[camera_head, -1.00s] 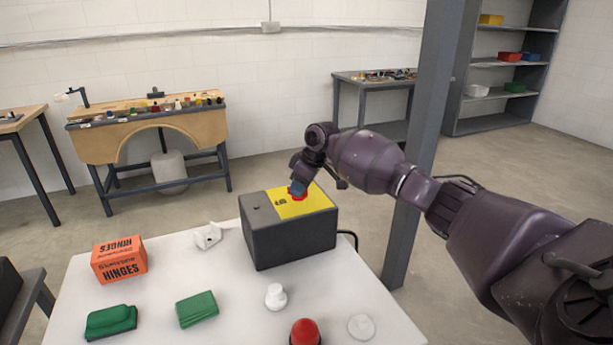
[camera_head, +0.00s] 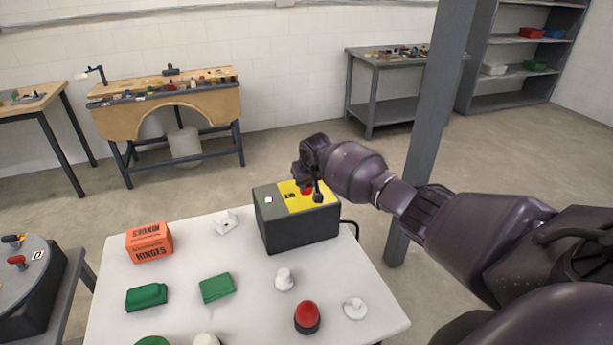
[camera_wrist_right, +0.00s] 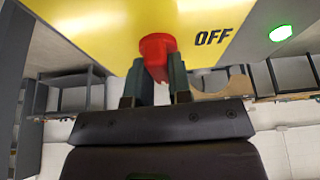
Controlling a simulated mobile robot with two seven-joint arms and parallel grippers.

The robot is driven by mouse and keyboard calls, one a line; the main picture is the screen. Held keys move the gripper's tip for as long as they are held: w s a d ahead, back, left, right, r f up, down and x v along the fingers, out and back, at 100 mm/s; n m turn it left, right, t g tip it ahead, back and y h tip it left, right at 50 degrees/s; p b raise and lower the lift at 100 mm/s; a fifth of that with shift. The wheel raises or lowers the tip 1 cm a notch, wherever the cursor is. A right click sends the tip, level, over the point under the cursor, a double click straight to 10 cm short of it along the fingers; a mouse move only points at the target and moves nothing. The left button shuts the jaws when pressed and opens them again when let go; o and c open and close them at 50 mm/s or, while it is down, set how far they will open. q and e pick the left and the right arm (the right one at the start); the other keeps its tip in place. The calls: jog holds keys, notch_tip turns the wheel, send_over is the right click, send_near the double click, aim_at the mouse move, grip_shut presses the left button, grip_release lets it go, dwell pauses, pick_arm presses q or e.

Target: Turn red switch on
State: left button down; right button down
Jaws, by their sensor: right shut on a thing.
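A dark grey box (camera_head: 300,229) with a yellow panel on top stands at the back of the white table. The red switch (camera_head: 306,190) sits on this panel, partly covered by my right gripper (camera_head: 308,187). In the right wrist view the red switch (camera_wrist_right: 157,48) lies between the two fingers of my right gripper (camera_wrist_right: 157,75), which is shut on it. An "OFF" label (camera_wrist_right: 214,37) shows beside the switch. A lamp (camera_wrist_right: 281,33) on the box glows green; in the head view the lamp (camera_head: 268,200) looks bright. My left gripper is not in view.
The white table (camera_head: 250,318) also holds an orange hinges box (camera_head: 150,242), green blocks (camera_head: 217,288), a red-domed button (camera_head: 307,317) and small white parts (camera_head: 285,279). A dark unit with red and orange levers (camera_head: 30,290) is at left. A grey post (camera_head: 425,130) rises behind my right arm.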

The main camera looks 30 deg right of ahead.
jog(key=shift+f+m, duration=0.1)
jog(key=shift+m, duration=0.4)
jog(key=shift+h, duration=0.3)
jog(key=c, duration=1)
grip_release()
jog(key=shift+c, duration=0.2)
jog(key=shift+r, duration=0.25)
jog(key=v, duration=1)
jog(key=shift+r, duration=0.3)
